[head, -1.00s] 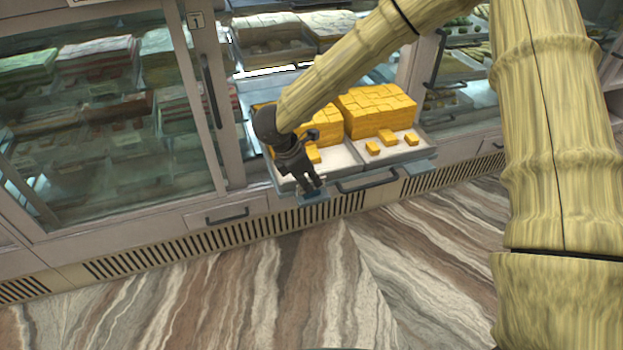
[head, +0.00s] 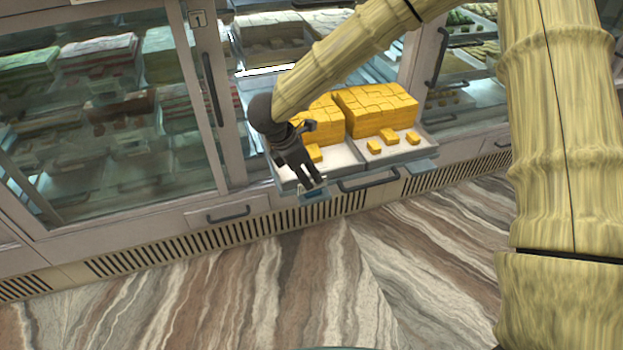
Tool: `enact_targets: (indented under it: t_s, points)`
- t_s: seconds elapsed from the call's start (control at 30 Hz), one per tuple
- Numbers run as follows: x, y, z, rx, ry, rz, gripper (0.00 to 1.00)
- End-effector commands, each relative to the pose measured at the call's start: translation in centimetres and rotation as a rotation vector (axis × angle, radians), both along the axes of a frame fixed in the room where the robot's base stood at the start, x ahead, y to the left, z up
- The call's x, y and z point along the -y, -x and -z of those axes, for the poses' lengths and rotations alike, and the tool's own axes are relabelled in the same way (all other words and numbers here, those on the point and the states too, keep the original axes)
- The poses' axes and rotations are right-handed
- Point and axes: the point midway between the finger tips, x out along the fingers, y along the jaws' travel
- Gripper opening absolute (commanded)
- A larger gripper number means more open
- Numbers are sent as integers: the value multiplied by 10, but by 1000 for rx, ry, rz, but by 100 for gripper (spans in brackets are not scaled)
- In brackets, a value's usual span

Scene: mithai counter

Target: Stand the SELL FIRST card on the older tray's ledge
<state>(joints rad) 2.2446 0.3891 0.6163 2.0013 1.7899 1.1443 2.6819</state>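Two trays of yellow sweets stand side by side at the open counter front. The left tray (head: 343,174) has my dark gripper (head: 311,182) over its front edge. The right tray (head: 385,158) is clear of it. A small blue-grey ledge (head: 313,195) juts from the left tray's front, and a like ledge (head: 423,167) juts from the right tray's front. My gripper points down at the left ledge, with its fingertips apart, so it looks open. I cannot make out the SELL FIRST card or its lettering; the fingers may hide it. No tray label is readable.
A glass door (head: 110,110) covers the shelves at left. Drawer handles (head: 228,214) stick out below the counter. More trays of sweets (head: 270,50) sit behind. The striped floor (head: 330,270) in front is clear.

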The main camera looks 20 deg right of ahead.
Motion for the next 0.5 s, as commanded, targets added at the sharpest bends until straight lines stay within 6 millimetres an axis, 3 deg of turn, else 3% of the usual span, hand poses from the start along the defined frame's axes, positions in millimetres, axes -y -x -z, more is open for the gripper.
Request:
enact_targets:
  t_s: [0.3,0.5]
  points:
    - [-22,2,-54,2,-1,0,30]
    - [-31,4,-75,1,0,0,30]
